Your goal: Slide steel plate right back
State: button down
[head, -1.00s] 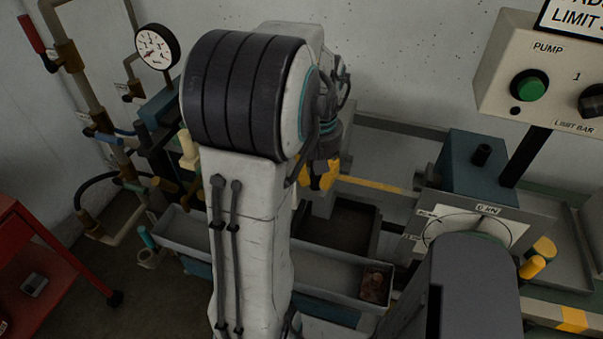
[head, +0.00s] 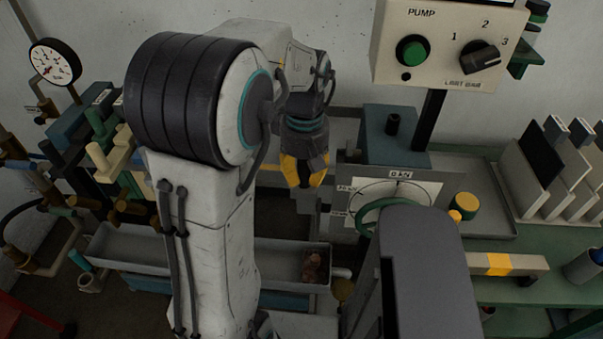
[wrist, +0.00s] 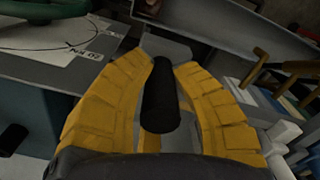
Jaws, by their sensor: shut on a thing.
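My gripper (head: 304,181) has yellow fingers and hangs left of the dial box in the head view. In the wrist view the fingers of my gripper (wrist: 166,63) are closed around a black cylindrical handle (wrist: 160,98). A pale grey metal piece (head: 306,202) shows just below the fingers in the head view. It looks like part of the steel plate, but most of it is hidden, and I cannot see how the handle joins it.
The dial box (head: 350,182) with a green handwheel (head: 378,212) stands close right of my gripper. A long grey trough (head: 285,265) runs below, with a brown lump (head: 314,265) inside. The pump control box (head: 440,48) is above right. Valves and pipes (head: 110,150) stand left.

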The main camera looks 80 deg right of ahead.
jog(key=shift+f, duration=0.1)
jog(key=c, duration=1)
grip_release()
notch_tip(320, 180, up, 12)
jog(key=shift+r, duration=0.1)
jog(key=shift+w, duration=0.1)
dwell(0.4)
